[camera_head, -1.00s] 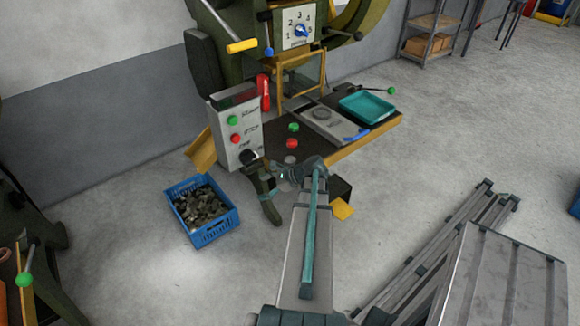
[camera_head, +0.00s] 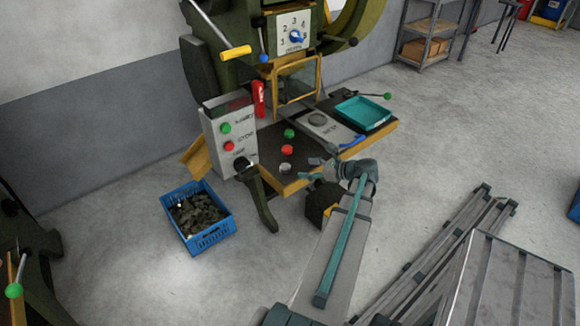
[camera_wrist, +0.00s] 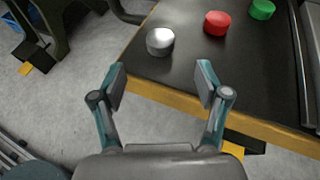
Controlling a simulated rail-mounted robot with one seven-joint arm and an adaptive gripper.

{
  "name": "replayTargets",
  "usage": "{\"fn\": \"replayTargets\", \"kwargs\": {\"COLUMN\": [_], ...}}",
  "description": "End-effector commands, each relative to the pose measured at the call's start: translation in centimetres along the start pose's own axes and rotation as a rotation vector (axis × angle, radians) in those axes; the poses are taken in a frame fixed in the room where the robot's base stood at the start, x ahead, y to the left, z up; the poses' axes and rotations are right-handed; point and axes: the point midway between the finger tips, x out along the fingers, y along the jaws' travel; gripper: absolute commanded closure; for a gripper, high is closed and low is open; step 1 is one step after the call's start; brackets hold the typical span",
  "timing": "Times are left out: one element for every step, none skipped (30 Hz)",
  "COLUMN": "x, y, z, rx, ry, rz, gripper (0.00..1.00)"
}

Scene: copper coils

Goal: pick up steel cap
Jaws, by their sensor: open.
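The steel cap (camera_head: 285,168) is a small silver disc near the front edge of the black machine table. In the wrist view the steel cap (camera_wrist: 160,41) lies beyond my fingertips, roughly centred between them. My gripper (camera_wrist: 161,78) is open and empty, with its tips over the table's yellow front edge and the floor. In the head view my gripper (camera_head: 316,167) is at the right of the steel cap, and its fingers are too small to make out well. The cap is apart from the fingers.
A red cap (camera_wrist: 217,23) and a green cap (camera_wrist: 262,9) stand behind the steel cap. A teal tray (camera_head: 390,112) sits on the table's right part. The control box (camera_head: 229,135) rises at the left. A blue crate (camera_head: 210,238) is on the floor.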

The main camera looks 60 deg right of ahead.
Motion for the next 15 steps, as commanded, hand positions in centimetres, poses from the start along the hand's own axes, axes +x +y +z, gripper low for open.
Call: {"fn": "replayTargets", "kwargs": {"x": [-0.2,-0.1,0.1,0.4,0.8,1.3,1.7,2.2,2.8,3.2,3.7,4.2,4.5,4.8,5.0], "y": [-0.2,-0.3,-0.3,-0.3,-0.3,-0.3,-0.3,-0.3,-0.3,-0.3,-0.3,-0.3,-0.3,-0.3,-0.3], "z": [0.0,0.0,0.0,0.1,0.1,0.1,0.1,0.1,0.1,0.1,0.1,0.1,0.1,0.1,0.1], "rx": [0.009,0.011,0.013,0.014,0.014,0.014,0.014,0.014,0.013,0.013,0.012,0.012,0.012,0.012,0.012], "ry": [-0.005,-0.007,-0.008,-0.008,-0.008,-0.008,-0.008,-0.007,-0.007,-0.007,-0.007,-0.007,-0.008,-0.008,-0.008], "rz": [-0.006,-0.007,-0.008,-0.008,-0.007,-0.005,-0.005,-0.006,-0.005,-0.005,-0.005,-0.006,-0.006,-0.006,-0.006], "gripper": [0.25,0.25,0.25,0.25,0.25,0.25,0.25,0.25,0.25,0.25,0.25,0.25,0.25,0.25,0.25]}}
